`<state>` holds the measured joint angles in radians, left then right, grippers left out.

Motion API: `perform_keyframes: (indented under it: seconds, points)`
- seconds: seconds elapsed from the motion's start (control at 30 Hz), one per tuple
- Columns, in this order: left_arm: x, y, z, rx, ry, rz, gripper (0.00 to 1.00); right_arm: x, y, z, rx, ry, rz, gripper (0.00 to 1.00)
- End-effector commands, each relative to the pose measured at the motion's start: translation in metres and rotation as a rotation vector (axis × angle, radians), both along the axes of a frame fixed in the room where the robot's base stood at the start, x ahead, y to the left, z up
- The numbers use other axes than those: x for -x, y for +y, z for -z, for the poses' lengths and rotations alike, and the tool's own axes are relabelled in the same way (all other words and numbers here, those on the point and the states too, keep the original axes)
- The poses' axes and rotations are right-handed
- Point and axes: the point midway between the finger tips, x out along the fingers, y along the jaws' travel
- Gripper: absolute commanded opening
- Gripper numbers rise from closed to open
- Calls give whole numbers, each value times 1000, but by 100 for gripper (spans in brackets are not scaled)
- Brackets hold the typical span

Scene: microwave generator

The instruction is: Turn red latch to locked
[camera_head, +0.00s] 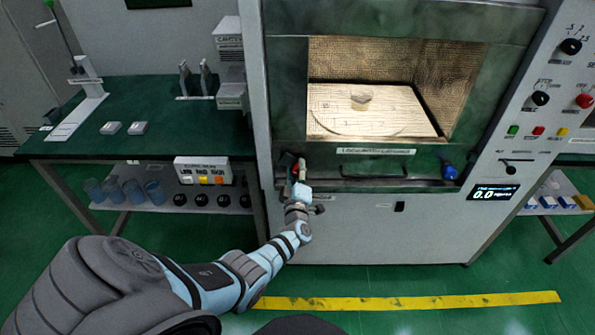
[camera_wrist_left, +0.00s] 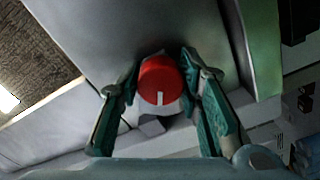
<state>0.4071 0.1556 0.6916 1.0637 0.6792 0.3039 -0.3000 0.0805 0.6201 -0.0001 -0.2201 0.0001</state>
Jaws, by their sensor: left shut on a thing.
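The red latch (camera_wrist_left: 160,82) is a round red knob with a white mark near its lower edge in the left wrist view. It sits at the lower left of the microwave chamber's opening, and in the head view it is mostly hidden by my gripper. My left gripper (camera_head: 299,172) reaches up to it. In the left wrist view my left gripper (camera_wrist_left: 155,95) has one finger on each side of the knob and is shut on it. My right gripper is not in view.
The microwave generator (camera_head: 420,230) has a lit chamber holding a round plate (camera_head: 360,110) and a small object (camera_head: 361,99). A blue knob (camera_head: 449,171) is at the lower right of the opening. A green table (camera_head: 180,130) stands at left. A yellow strip (camera_head: 410,301) marks the floor.

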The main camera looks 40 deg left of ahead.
Motion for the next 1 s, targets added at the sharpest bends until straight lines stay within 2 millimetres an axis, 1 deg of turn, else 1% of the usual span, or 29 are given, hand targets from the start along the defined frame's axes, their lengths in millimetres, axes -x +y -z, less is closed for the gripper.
perform_keyframes:
  seconds: [0.03,0.17,0.2,0.3,0.6,0.73,0.83,1.0]
  points:
    - [2,0,4,2,8,1,4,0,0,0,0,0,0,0]
    - [2,0,4,3,7,1,4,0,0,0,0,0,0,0]
    - [2,0,4,2,7,0,35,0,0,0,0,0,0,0]
    - [1,0,3,2,6,0,51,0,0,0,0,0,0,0]
    - [1,-1,1,1,2,0,51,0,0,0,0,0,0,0]
    - [8,-6,2,2,0,0,51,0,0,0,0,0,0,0]
    - [22,-16,1,4,0,2,51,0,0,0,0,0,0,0]
    - [63,-47,3,6,3,0,51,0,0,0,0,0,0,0]
